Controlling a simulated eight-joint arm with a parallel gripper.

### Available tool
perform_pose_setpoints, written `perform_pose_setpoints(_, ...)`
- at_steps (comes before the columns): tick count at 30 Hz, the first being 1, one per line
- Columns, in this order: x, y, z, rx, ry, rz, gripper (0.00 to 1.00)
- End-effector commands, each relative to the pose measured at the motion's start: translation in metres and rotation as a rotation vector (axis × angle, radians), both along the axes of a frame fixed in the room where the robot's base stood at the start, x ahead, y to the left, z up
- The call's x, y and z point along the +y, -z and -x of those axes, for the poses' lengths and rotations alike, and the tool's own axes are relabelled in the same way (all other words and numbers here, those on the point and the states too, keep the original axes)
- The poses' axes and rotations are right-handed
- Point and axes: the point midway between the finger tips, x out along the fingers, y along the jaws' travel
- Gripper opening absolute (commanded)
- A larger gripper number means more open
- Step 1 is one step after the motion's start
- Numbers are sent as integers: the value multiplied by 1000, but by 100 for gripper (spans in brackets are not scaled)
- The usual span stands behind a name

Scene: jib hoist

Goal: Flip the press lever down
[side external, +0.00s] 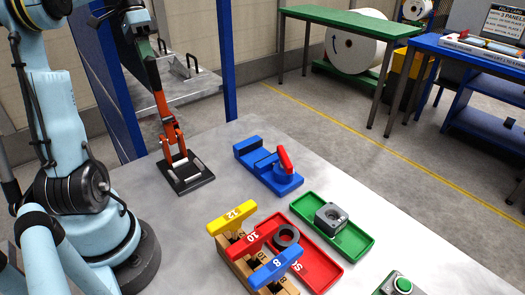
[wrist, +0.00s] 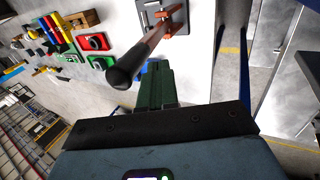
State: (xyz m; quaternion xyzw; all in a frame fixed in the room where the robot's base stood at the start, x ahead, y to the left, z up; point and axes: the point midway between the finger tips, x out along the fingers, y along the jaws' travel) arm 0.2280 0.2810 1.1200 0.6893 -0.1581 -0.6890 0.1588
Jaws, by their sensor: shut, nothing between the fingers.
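The press lever (side external: 160,95) is a long orange-red arm with a black grip. It stands nearly upright, its top leaning a little left, on a dark base plate (side external: 187,173) with white bars. In the wrist view the lever's black grip (wrist: 126,70) points toward the camera, its orange shaft running back to the base. My gripper (side external: 141,28) is at the top of the lever, close to the grip. Its green fingers (wrist: 155,80) are shut and empty, beside the grip in the wrist view. I cannot tell whether they touch it.
A blue fixture with a red handle (side external: 285,160) stands right of the press. Nearer are a wooden rack (side external: 236,262) with numbered coloured handles, a red tray (side external: 323,270), a green tray (side external: 350,240) and a green button (side external: 403,285). A blue post (side external: 228,60) rises behind.

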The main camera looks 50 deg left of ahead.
Motion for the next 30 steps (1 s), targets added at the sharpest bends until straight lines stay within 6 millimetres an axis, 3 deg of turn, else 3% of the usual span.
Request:
perform_pose_setpoints(6,-13,26,0,0,2,-1,0)
perform_pose_setpoints(12,-19,39,0,0,0,-1,0)
perform_pose_setpoints(30,-23,40,0,0,1,-16,0)
